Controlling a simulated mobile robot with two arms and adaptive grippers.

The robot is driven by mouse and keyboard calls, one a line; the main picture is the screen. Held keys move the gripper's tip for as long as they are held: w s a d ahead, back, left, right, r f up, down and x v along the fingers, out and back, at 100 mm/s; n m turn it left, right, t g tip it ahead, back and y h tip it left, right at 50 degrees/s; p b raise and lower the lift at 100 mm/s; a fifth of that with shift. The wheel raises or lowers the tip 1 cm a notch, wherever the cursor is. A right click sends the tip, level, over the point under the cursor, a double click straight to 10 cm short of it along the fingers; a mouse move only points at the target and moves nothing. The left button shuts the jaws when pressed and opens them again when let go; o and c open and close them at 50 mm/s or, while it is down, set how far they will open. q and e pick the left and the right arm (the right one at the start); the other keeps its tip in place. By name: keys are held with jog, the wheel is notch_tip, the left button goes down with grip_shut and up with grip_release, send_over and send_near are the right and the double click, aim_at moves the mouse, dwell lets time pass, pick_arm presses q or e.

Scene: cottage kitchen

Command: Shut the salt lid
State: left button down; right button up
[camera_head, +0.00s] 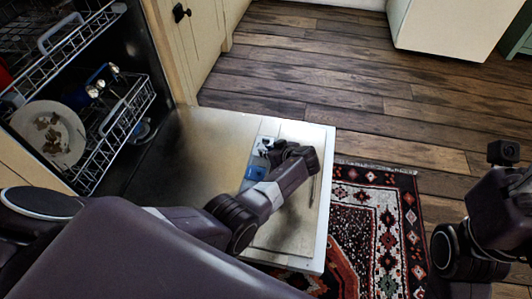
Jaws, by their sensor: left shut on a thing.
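The dishwasher door (200,140) is folded down flat and open. A light grey dispenser panel with a blue part (257,172) is set into its inner face, towards the right. My left gripper (268,151) is over the upper end of this panel, shut on a small part there that appears to be the salt lid. The fingers and wrist hide most of that part, so the lid's angle cannot be told. My right arm shows at the right edge, away from the door, and its gripper is not in view.
Dishwasher racks (112,128) are pulled out at the left, with a dirty plate (48,135) in the lower one. A patterned rug (385,225) lies right of the door. The wooden floor (330,85) beyond is clear. A cream cabinet (205,35) stands behind.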

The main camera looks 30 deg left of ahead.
dwell(0.3)
pick_arm(q)
jog(key=c, duration=1.9)
grip_release()
notch_tip(320, 180, up, 10)
jog(key=shift+f, duration=0.1)
